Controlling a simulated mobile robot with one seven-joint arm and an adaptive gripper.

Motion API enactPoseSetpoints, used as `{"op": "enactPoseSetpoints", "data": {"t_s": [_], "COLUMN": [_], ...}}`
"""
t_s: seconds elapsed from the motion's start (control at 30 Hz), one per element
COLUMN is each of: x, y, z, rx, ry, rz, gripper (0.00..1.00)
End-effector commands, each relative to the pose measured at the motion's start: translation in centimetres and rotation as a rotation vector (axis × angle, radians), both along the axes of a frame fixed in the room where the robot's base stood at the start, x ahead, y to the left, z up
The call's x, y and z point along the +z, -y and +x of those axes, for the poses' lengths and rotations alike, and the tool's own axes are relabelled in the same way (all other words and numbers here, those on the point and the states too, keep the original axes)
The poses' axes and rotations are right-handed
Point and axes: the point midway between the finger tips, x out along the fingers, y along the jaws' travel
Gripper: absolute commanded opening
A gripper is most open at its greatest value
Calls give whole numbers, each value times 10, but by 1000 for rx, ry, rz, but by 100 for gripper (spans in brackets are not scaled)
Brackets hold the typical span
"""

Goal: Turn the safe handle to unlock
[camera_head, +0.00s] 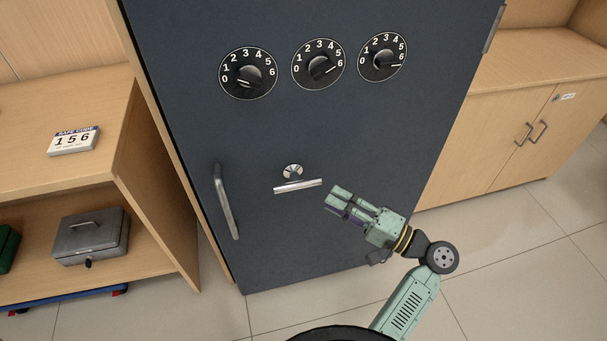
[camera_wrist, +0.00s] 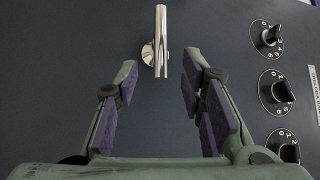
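The safe handle is a silver lever (camera_head: 298,186) lying nearly level on the dark safe door, below a round silver hub (camera_head: 293,170). In the wrist view the lever (camera_wrist: 161,40) points up and down in the picture, ahead of the gap between my fingers. My gripper (camera_head: 336,200) is just right of the lever's right end in the head view. The wrist view shows my gripper (camera_wrist: 160,88) open, with purple pads apart and nothing between them. No contact with the lever shows.
Three numbered dials (camera_head: 248,73) (camera_head: 318,64) (camera_head: 382,57) are above the lever. A vertical pull handle (camera_head: 226,200) is at the door's left. A wooden cabinet (camera_head: 540,125) stands right.

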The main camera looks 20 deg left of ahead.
Motion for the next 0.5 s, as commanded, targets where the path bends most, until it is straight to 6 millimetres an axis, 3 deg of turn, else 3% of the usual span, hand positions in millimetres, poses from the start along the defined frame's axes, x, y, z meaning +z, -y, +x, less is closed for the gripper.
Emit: {"op": "enactPoseSetpoints", "data": {"t_s": [0.3,0.5], "x": [11,14], "y": [-58,-86], "z": [9,15], "rx": [5,4], "ry": [-1,1], "rz": [-2,-2], "gripper": [36,36]}}
